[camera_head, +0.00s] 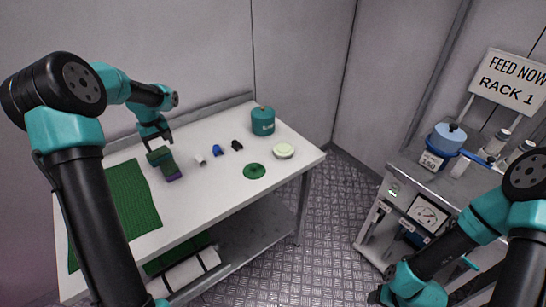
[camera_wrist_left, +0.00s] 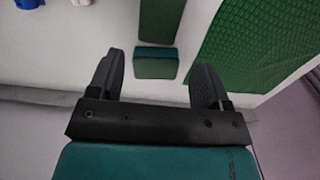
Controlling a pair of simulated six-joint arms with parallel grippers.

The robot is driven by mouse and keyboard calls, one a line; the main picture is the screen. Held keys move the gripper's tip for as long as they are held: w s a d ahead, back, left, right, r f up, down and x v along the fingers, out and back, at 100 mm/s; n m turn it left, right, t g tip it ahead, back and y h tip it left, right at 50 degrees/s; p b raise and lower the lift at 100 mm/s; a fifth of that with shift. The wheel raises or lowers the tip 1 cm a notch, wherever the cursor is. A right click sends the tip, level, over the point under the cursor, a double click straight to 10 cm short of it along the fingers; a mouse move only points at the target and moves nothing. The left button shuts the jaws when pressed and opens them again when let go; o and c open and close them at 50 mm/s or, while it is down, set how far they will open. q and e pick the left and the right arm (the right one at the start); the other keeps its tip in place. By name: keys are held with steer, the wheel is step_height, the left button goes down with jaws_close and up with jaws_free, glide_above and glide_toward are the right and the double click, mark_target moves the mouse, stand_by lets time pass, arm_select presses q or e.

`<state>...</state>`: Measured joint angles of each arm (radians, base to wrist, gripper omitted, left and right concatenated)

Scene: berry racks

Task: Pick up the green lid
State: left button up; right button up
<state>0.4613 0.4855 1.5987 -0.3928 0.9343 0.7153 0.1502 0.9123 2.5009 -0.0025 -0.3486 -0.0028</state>
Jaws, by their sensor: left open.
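The green lid (camera_head: 254,171) is a flat round disc with a small knob, lying on the white table right of the middle. My left gripper (camera_head: 157,140) is at the far left part of the table, well apart from the lid. In the left wrist view its two fingers (camera_wrist_left: 158,85) are spread with nothing held between them. A dark green block (camera_head: 160,157) lies just below this gripper; its end (camera_wrist_left: 155,62) shows beyond the fingertips. The lid is not visible in the left wrist view. My right arm is at the lower right; its fingers are not in view.
A teal canister (camera_head: 263,121) stands at the back right of the table, and a pale round dish (camera_head: 284,151) near the right edge. Small blue (camera_head: 217,150), black (camera_head: 237,145) and white (camera_head: 200,160) pieces lie between gripper and lid. A green mat (camera_head: 128,205) covers the left.

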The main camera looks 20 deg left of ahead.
arm_select(q)
steer(key=shift+c, duration=1.2)
step_height(320, 180, up, 6)
steer(key=n, duration=0.5)
glide_above(254, 165)
steer(key=shift+d, duration=0.15)
step_height(254, 165, down, 12)
steer(key=shift+f, duration=0.2)
steer(key=shift+s+f, duration=0.1)
steer(key=shift+f, duration=2.5)
